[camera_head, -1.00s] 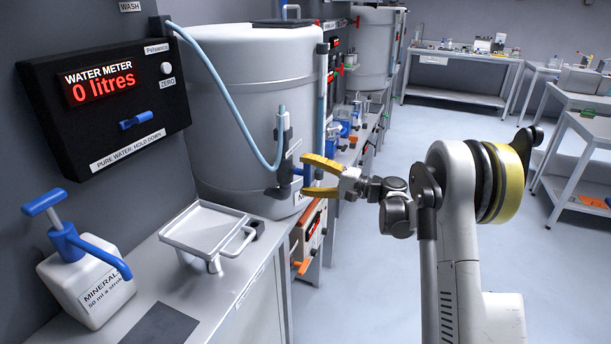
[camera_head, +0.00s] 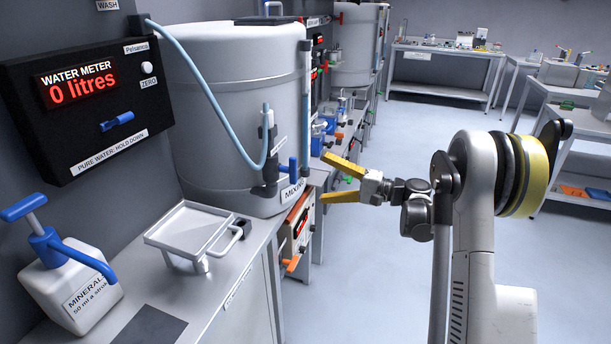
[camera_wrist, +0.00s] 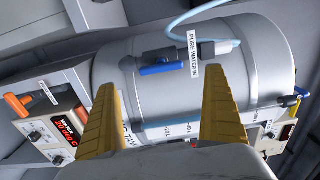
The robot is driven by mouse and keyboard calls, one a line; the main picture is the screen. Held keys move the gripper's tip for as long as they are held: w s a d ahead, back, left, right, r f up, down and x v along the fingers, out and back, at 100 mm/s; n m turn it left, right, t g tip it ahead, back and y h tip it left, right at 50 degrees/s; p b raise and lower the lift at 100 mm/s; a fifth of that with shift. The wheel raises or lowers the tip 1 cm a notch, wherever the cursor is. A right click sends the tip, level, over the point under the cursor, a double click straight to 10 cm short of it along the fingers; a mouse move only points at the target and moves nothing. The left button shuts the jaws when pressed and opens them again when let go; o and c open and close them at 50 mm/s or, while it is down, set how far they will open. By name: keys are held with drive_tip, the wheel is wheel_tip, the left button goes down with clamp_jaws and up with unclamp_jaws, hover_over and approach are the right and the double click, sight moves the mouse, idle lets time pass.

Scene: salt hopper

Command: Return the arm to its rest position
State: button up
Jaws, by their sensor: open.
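My gripper (camera_head: 341,181) has yellow fingers that are spread apart with nothing between them. In the head view it is in the air to the right of the large grey mixing tank (camera_head: 240,100), apart from it. My arm (camera_head: 475,200) rises at the right of the head view and bends toward the gripper. In the wrist view the two yellow fingers (camera_wrist: 168,112) point at the tank (camera_wrist: 120,85), which lies sideways in the picture. A blue valve handle (camera_wrist: 162,69) and a "pure water in" label show between and above the fingertips.
A water meter panel (camera_head: 95,100) reading 0 litres hangs on the left wall. A mineral pump bottle (camera_head: 65,285) and a metal tray (camera_head: 188,243) stand on the bench. Open floor (camera_head: 380,250) lies behind the arm.

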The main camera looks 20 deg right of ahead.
drive_tip(key=shift+v, duration=1.2)
drive_tip(key=s+a+r+n+g+h, duration=0.1)
drive_tip(key=s+a+r+g+h, duration=0.15)
drive_tip(key=s+a, duration=0.35)
drive_tip(key=s+a+r+n+g+h, duration=0.1)
drive_tip(key=s+a+h, duration=0.3)
drive_tip(key=s+a, duration=0.15)
drive_tip(key=s+f+n+h, duration=0.1)
drive_tip(key=s+h, duration=0.3)
drive_tip(key=s, duration=0.7)
drive_tip(key=s+d+f+n+h, duration=0.1)
drive_tip(key=s+n+h, duration=0.3)
drive_tip(key=s, duration=0.7)
drive_tip(key=shift+d+f, duration=0.35)
drive_tip(key=shift+f, duration=0.45)
drive_tip(key=shift+s, duration=0.15)
